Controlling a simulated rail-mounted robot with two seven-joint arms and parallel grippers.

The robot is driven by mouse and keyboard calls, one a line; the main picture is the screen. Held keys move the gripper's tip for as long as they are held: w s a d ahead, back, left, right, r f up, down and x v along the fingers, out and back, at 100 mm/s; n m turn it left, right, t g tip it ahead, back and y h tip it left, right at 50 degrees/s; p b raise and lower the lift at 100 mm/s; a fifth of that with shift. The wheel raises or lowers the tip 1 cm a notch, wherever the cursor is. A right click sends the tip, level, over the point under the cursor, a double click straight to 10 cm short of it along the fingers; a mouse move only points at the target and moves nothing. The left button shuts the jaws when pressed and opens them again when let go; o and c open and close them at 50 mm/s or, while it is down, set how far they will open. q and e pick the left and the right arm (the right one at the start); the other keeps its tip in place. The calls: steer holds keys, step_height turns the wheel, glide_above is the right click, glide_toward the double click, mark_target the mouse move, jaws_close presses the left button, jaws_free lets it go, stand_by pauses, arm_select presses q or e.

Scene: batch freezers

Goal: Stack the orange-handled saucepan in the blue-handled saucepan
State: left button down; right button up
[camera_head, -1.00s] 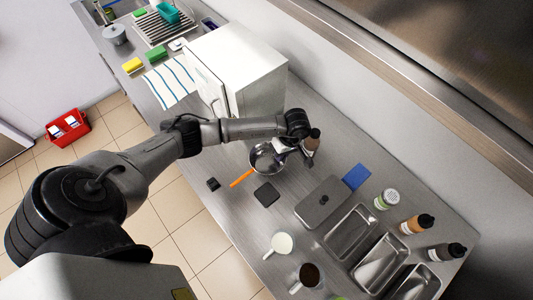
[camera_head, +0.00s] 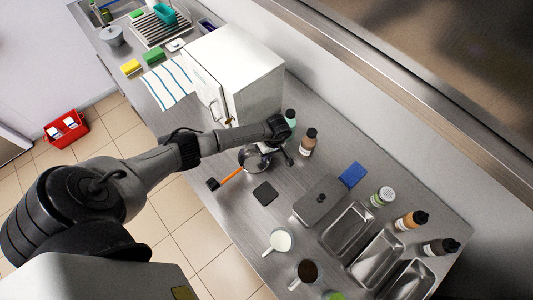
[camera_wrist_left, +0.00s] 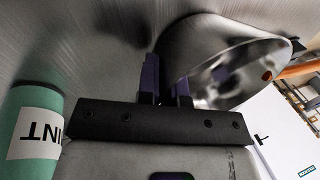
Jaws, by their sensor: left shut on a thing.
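The orange-handled saucepan (camera_head: 250,160) is a small steel pan near the middle of the counter in the head view. Its orange handle (camera_head: 230,174) points to the lower left. My left gripper (camera_head: 282,155) is shut on the saucepan at its right side. In the left wrist view my left gripper's fingers (camera_wrist_left: 166,85) pinch the rim of the saucepan (camera_wrist_left: 215,45), whose orange handle (camera_wrist_left: 298,69) is at the right. I cannot tell whether the pan is clear of the counter. I cannot make out the blue-handled saucepan. My right gripper is not in view.
A teal-labelled bottle (camera_head: 290,117) and a brown bottle (camera_head: 308,142) stand behind my gripper. A white freezer (camera_head: 255,85) stands to the left. A small black object (camera_head: 213,184) is by the handle's end. A black square (camera_head: 265,193) and lidded steel pan (camera_head: 320,202) lie in front.

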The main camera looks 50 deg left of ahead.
arm_select(q)
steer(key=shift+f, duration=0.2)
steer(key=c, duration=1.3)
jaws_free()
steer(key=shift+r, duration=0.1)
